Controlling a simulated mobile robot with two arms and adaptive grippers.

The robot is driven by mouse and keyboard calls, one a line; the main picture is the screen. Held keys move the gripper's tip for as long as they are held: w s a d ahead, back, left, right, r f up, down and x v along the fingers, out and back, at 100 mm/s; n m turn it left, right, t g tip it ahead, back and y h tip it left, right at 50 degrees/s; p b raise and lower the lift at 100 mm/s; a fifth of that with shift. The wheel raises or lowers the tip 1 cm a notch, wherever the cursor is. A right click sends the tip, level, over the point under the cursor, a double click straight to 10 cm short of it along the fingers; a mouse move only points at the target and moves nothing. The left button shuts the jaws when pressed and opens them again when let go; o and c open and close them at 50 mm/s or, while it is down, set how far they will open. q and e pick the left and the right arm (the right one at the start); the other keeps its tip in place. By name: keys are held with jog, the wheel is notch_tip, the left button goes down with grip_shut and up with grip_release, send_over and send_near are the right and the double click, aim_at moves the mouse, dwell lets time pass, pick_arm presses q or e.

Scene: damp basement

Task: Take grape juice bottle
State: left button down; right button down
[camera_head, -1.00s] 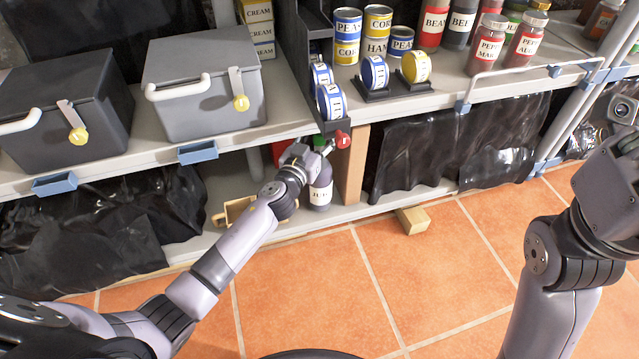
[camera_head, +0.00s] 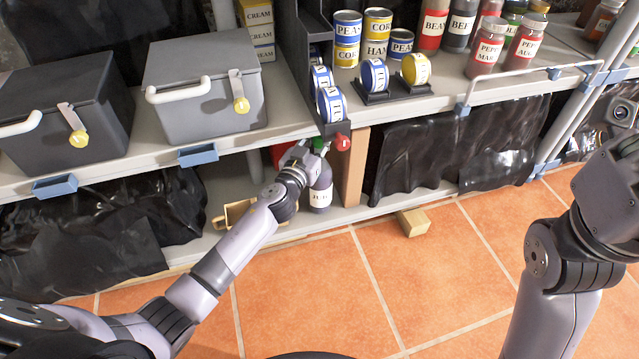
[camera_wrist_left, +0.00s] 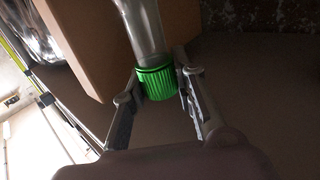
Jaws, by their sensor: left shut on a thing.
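The grape juice bottle (camera_head: 320,194) is dark purple with a white label and stands on the lower shelf, left of a wooden post. Its green cap (camera_wrist_left: 161,83) and clear neck show in the left wrist view. My left gripper (camera_wrist_left: 160,90) is shut on the bottle at the cap, with one finger on each side. In the head view my left gripper (camera_head: 310,157) reaches in under the upper shelf and hides part of the bottle's upper half. My right arm is at the right edge; its fingers are out of the picture.
The upper shelf edge (camera_head: 250,135) runs close above my left arm. The wooden post (camera_head: 353,165) stands just right of the bottle. A wooden piece (camera_head: 236,213) lies left of it, and a red object (camera_head: 278,153) is behind. A wood block (camera_head: 412,222) lies on the open tiled floor.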

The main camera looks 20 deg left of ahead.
dwell(0.4)
pick_arm(q)
jog(key=shift+r, duration=0.15)
jog(key=shift+r+p, duration=0.25)
jog(key=shift+p, duration=0.15)
